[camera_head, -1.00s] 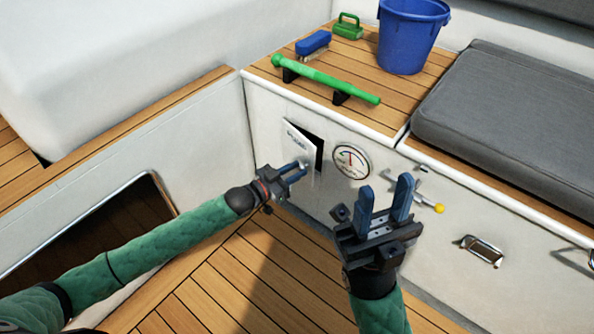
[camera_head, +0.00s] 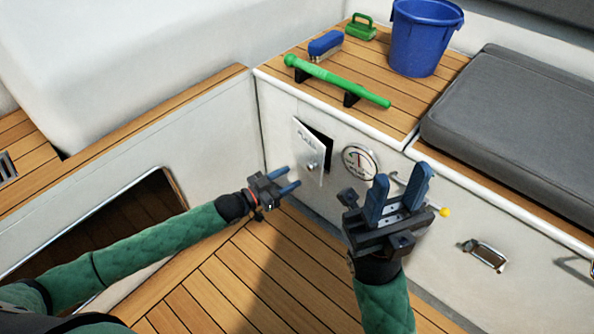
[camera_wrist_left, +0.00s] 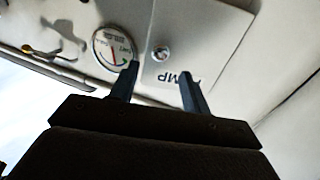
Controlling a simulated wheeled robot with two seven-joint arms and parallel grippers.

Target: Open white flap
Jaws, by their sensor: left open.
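The white flap (camera_head: 308,150) is on the front wall of the locker. It stands ajar, with a dark gap along its top and right edge, and a round metal knob (camera_head: 311,167) on its lower right. In the left wrist view the flap (camera_wrist_left: 205,45) with its lettering and knob (camera_wrist_left: 161,54) lies beyond the fingers. My left gripper (camera_head: 287,181) is open and empty, just left of and below the knob, apart from the flap. My right gripper (camera_head: 398,196) has its fingers apart, pointing up, with nothing between them, in front of the wall right of the gauge.
A round gauge (camera_head: 360,162) is right of the flap. A yellow-tipped lever (camera_head: 444,212) and a metal latch (camera_head: 484,256) are farther right. A green bar (camera_head: 335,80), blue brush (camera_head: 325,45), green-handled item (camera_head: 361,27) and blue bucket (camera_head: 424,38) stand on the wooden top.

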